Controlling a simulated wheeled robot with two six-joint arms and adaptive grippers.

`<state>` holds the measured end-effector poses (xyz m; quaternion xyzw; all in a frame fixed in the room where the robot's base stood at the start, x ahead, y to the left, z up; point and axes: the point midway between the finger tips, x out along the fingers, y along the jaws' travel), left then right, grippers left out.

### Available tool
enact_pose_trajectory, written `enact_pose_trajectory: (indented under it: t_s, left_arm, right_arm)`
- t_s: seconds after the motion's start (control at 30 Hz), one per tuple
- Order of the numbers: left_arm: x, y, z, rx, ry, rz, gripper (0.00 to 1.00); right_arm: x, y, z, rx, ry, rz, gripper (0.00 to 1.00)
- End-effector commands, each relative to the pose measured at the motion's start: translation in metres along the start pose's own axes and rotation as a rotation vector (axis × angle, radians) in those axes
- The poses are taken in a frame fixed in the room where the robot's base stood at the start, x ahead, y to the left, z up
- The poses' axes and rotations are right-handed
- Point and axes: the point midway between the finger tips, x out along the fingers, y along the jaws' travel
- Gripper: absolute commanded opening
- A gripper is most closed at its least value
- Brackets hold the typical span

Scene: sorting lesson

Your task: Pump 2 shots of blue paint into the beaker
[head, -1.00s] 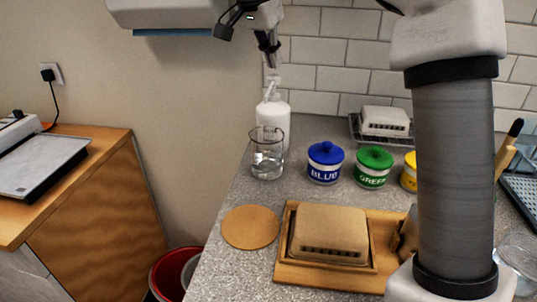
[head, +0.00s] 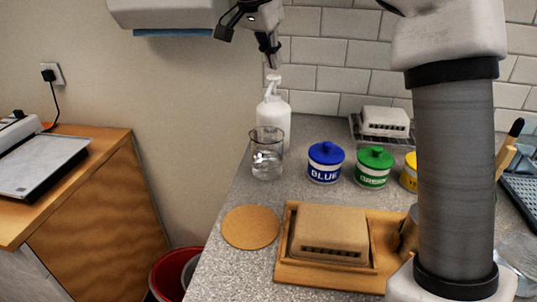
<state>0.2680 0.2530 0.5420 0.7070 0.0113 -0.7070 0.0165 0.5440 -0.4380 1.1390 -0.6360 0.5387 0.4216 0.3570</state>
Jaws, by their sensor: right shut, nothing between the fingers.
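A white pump bottle (head: 273,112) stands upright at the back left of the counter, its nozzle towards the front left. No label shows on it. A clear glass beaker (head: 267,160) stands just in front of it; whether it holds any liquid I cannot tell. My right gripper (head: 272,64) is shut and empty, pointing down directly over the pump head; whether it touches I cannot tell. A jar with a blue lid (head: 325,163) reads BLUE and stands right of the beaker. My left gripper is not in view.
A green-lidded jar (head: 374,167) and a partly hidden yellow jar (head: 409,173) stand further right. A round cork mat (head: 251,228) and a wooden tray (head: 290,275) lie in front. My arm column covers the right side.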

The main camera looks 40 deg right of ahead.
Motion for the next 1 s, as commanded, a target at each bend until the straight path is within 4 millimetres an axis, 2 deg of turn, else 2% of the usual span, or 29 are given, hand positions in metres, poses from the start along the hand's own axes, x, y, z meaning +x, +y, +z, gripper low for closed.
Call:
enact_pose_trajectory:
  t_s: [0.9,1.0]
  left_arm:
    - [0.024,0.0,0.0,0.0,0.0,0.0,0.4]
    - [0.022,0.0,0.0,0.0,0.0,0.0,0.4]
  right_arm:
    - [0.032,0.0,0.014,0.0,-0.002,0.002,0.0]
    - [0.031,0.0,0.014,0.0,-0.003,0.002,0.0]
